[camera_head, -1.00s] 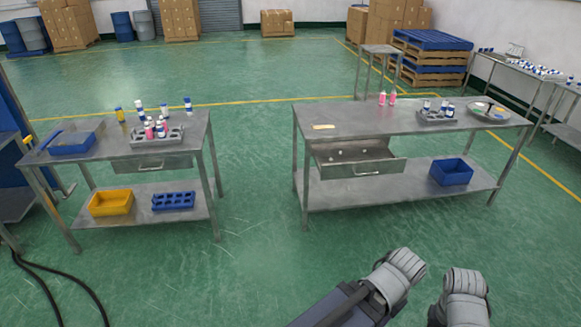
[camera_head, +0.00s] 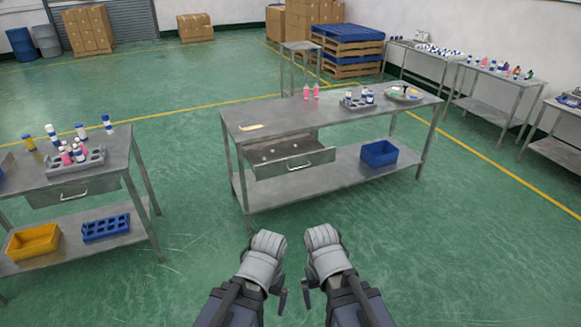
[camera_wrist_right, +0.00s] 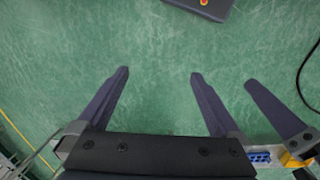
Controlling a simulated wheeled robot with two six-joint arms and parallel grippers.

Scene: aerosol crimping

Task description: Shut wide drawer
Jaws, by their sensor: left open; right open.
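The wide drawer (camera_head: 291,158) is pulled out under the right-hand metal table (camera_head: 330,113) in the head view. Its front with a bar handle (camera_head: 298,166) faces me, and a few small round items lie inside. My left gripper (camera_head: 281,297) and my right gripper (camera_head: 306,293) are side by side over the floor in front of the table, well short of the drawer. The right wrist view shows the right gripper (camera_wrist_right: 158,75) with its fingers apart and only green floor between them. Both grippers are empty.
A second table (camera_head: 100,170) with a shut drawer (camera_head: 75,192) stands at the left. A blue bin (camera_head: 379,153) is on the right table's lower shelf. Pink bottles (camera_head: 310,92) and a round tray (camera_head: 403,93) are on its top. The floor before the drawer is clear.

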